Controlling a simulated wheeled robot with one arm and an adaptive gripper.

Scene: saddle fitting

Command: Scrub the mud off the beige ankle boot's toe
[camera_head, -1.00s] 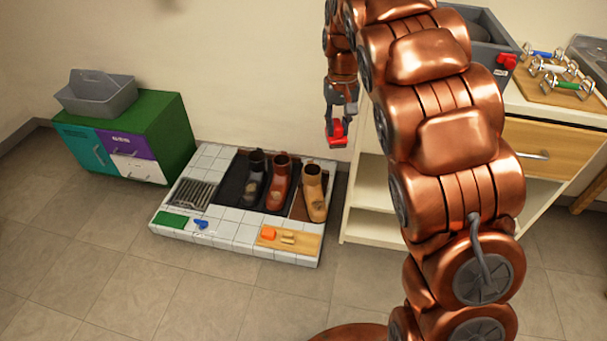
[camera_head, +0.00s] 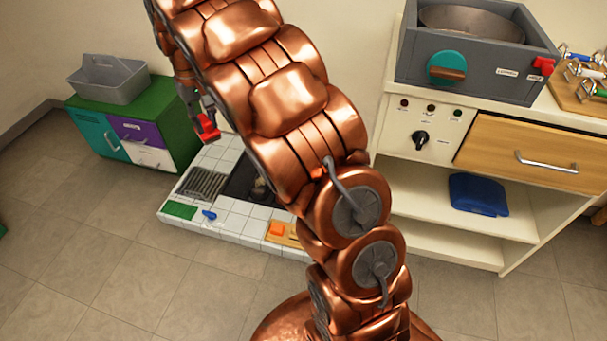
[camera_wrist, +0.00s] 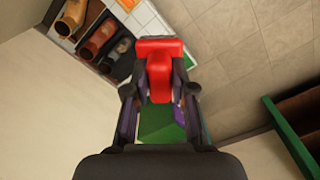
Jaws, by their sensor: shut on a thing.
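The beige ankle boot (camera_wrist: 71,19) shows in the upper left corner of the wrist view, standing beside a reddish-brown boot (camera_wrist: 98,40) and a dark boot (camera_wrist: 116,60). In the head view my arm hides the beige boot. My gripper (camera_head: 206,122) is shut on a red block-like tool (camera_wrist: 160,62) and holds it in the air, apart from the boots. In the head view the red tool (camera_head: 208,128) is left of my arm, above the far end of the tiled platform (camera_head: 232,220). The tool's underside and the boot's toe cannot be made out clearly.
A green cabinet (camera_head: 150,109) with a grey caddy (camera_head: 108,80) stands at the left. A grate (camera_head: 203,184), a green pad (camera_head: 180,209), a blue item (camera_head: 209,215) and an orange block (camera_head: 277,228) lie on the platform. A cream shelf unit (camera_head: 440,235) stands right. Front floor is clear.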

